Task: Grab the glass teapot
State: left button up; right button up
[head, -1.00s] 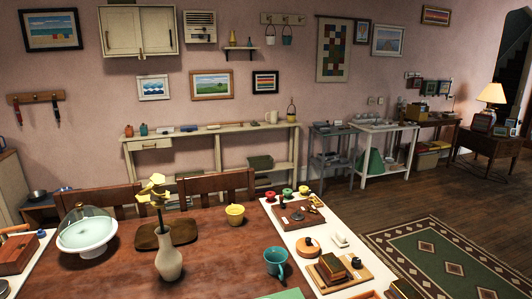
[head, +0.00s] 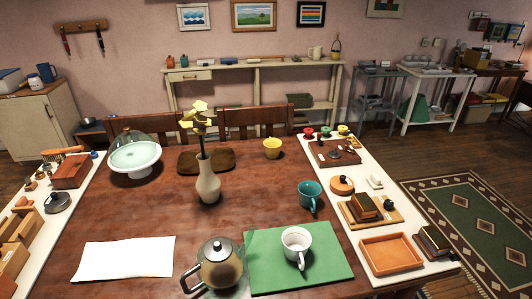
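The glass teapot (head: 219,267) stands upright at the near edge of the wooden table (head: 160,212) in the head view. It has a brownish see-through body, a grey metal lid with a knob, and a dark handle toward the lower left. Its spout side reaches the left edge of a green mat (head: 330,265). The bottom of the teapot is close to the lower picture edge. Neither of my grippers is in view.
A white mug (head: 296,243) stands on the green mat, right of the teapot. A white sheet (head: 125,260) lies to the left. A vase with yellow flowers (head: 207,185), a teal mug (head: 309,194), a yellow pot (head: 272,147) and a domed cake stand (head: 134,157) stand farther back.

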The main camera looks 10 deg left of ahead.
aim_at(221, 263)
jog(key=i+l, duration=0.2)
jog(key=l, duration=0.15)
jog(key=i+l, duration=0.15)
jog(key=l, duration=0.2)
jog(key=i+l, duration=0.2)
jog(key=l, duration=0.15)
jog(key=i+l+u, duration=0.1)
jog(key=u, duration=0.35)
jog(key=l+u, duration=0.3)
jog(key=u, duration=0.15)
jog(key=l+u, duration=0.25)
jog(key=u, duration=0.7)
